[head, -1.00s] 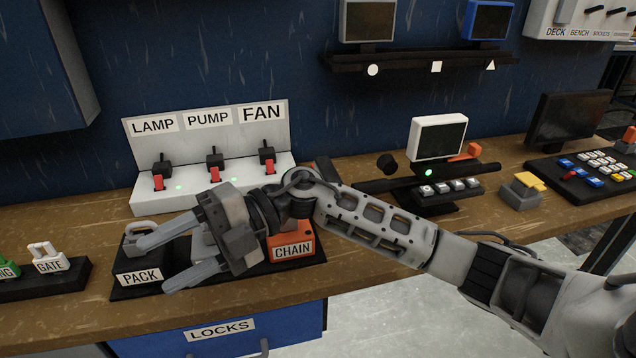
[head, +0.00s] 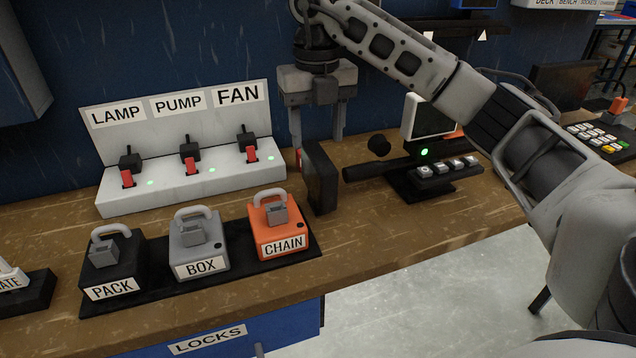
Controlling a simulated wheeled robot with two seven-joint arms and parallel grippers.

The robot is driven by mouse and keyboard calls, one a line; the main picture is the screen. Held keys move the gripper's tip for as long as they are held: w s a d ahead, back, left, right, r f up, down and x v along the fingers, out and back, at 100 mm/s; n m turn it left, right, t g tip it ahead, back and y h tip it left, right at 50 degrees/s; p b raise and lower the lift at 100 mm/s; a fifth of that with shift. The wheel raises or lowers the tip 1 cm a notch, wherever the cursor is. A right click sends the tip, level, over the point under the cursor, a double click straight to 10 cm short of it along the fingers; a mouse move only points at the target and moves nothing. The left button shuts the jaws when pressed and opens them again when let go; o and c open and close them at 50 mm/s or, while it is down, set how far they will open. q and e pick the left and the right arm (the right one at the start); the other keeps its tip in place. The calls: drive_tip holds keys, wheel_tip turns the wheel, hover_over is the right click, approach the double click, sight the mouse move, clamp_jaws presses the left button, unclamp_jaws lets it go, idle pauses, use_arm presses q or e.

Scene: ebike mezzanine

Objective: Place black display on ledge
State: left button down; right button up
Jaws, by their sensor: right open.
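A black display (head: 320,178) stands on the wooden bench, seen nearly edge-on, just right of the switch panel and behind the orange CHAIN lock. My right gripper (head: 318,140) is open, with its fingers pointing down above and behind the display. One finger is left of the display and one is right of it. I cannot tell whether they touch it. The dark ledge (head: 462,25) is on the blue wall at the top, partly hidden by my right arm. White square and triangle marks show below it. My left gripper is not in view.
The LAMP, PUMP, FAN panel (head: 180,190) is left of the gripper. PACK (head: 113,265), BOX (head: 198,245) and CHAIN (head: 281,228) locks stand on a black tray in front. A white display (head: 428,117) stands on the right. A dark monitor and keypad are farther right.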

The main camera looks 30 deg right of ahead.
sight(319, 155)
wheel_tip(319, 155, down, 4)
drive_tip(key=shift+r+b, duration=0.1)
drive_tip(key=shift+b, duration=0.2)
drive_tip(key=f, duration=0.4)
drive_tip(key=shift+w+d+f, duration=0.1)
drive_tip(key=shift+d, duration=0.1)
drive_tip(key=shift+f, duration=0.25)
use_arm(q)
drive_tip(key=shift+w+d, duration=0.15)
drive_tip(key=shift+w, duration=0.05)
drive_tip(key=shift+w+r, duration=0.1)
use_arm(e)
drive_tip(key=shift+f, duration=0.3)
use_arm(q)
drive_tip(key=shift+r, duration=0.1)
use_arm(e)
clamp_jaws()
